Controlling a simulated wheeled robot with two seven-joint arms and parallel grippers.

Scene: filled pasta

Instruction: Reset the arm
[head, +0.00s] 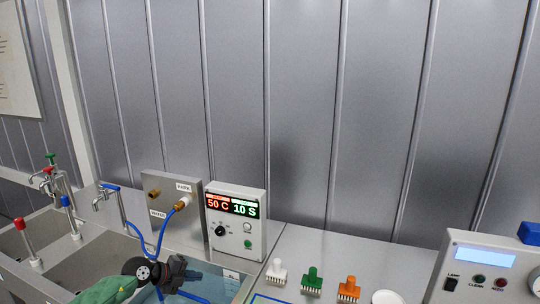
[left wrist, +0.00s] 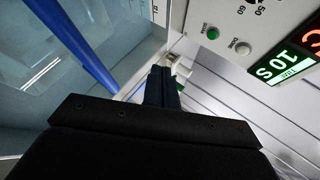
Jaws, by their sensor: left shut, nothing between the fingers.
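My left gripper (head: 185,285) comes in from the lower left of the head view on a green arm, over the water basin (head: 226,284). In the left wrist view its dark fingers (left wrist: 162,86) are together, with nothing between them. The grey control box (head: 236,222) with lit displays, "50 C" in red and "10 S" in green, stands behind and right of the gripper. Its displays and buttons also show tilted in the left wrist view (left wrist: 243,47). My right gripper is not in view.
A blue hose (head: 160,235) hangs from the grey fitting panel (head: 172,205) close to the gripper. Taps (head: 108,197) and a sink stand left. White (head: 277,271), green (head: 312,280) and orange (head: 349,288) bristled pieces stand right, near a white round thing (head: 386,297) and a lamp panel (head: 487,270).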

